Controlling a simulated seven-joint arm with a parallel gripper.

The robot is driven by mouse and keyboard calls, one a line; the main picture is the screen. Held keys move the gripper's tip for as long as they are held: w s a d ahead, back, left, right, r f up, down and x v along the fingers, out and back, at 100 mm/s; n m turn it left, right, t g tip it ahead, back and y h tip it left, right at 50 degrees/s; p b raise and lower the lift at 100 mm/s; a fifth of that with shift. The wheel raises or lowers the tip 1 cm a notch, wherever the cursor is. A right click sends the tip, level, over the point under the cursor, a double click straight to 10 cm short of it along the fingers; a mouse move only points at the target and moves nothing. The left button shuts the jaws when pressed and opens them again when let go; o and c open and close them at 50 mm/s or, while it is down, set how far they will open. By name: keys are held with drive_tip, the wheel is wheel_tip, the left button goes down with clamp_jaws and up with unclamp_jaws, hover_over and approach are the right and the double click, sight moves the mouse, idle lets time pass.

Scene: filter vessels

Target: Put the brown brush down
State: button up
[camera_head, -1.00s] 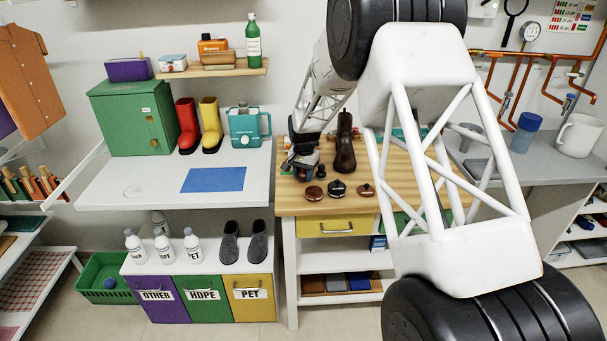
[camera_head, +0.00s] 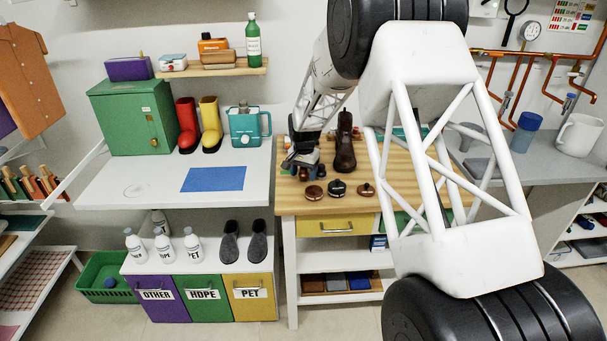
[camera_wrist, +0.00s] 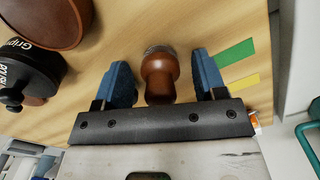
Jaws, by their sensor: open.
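The brown brush (camera_wrist: 160,77) shows in the wrist view as a rounded brown knob with a greyish rim at its far end. It is over the wooden bench top (camera_wrist: 120,25), between the two blue fingers of my gripper (camera_wrist: 164,78). The fingers stand apart with a visible gap on each side of the knob. My gripper is open. In the head view my gripper (camera_head: 300,163) is low over the left back part of the bench, and I cannot pick out the brush there with certainty. The brush's underside is hidden.
A dark brown boot (camera_head: 345,150) stands just right of my gripper. Round tins (camera_head: 338,188) line the bench front; a black tin (camera_wrist: 28,72) is close left in the wrist view. Green (camera_wrist: 236,52) and yellow strips lie to the right, near the bench edge.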

wheel_tip(320, 180, up, 12)
drive_tip(key=shift+f, duration=0.1)
idle(0.5)
idle(0.4)
idle(0.3)
drive_tip(key=shift+s+d+r, duration=0.1)
drive_tip(key=shift+s+r, duration=0.1)
drive_tip(key=s+d+r+n, duration=0.1)
drive_tip(key=s+d+r, duration=0.3)
drive_tip(key=s, duration=0.5)
drive_tip(key=s+d+r+n+t, duration=0.1)
drive_tip(key=s+d+r, duration=0.1)
drive_tip(key=s+r, duration=0.5)
drive_tip(key=s+d+r, duration=0.2)
drive_tip(key=s+r, duration=0.2)
drive_tip(key=s, duration=0.6)
drive_tip(key=s+d+f+n, duration=0.1)
drive_tip(key=s+d, duration=0.1)
drive_tip(key=s, duration=1.3)
drive_tip(key=s+d+f+n+t, duration=0.1)
drive_tip(key=s+d+n, duration=0.1)
drive_tip(key=s, duration=1.3)
drive_tip(key=shift+s+d+f+t, duration=0.25)
drive_tip(key=shift+d+f+t, duration=0.1)
drive_tip(key=shift+d, duration=0.2)
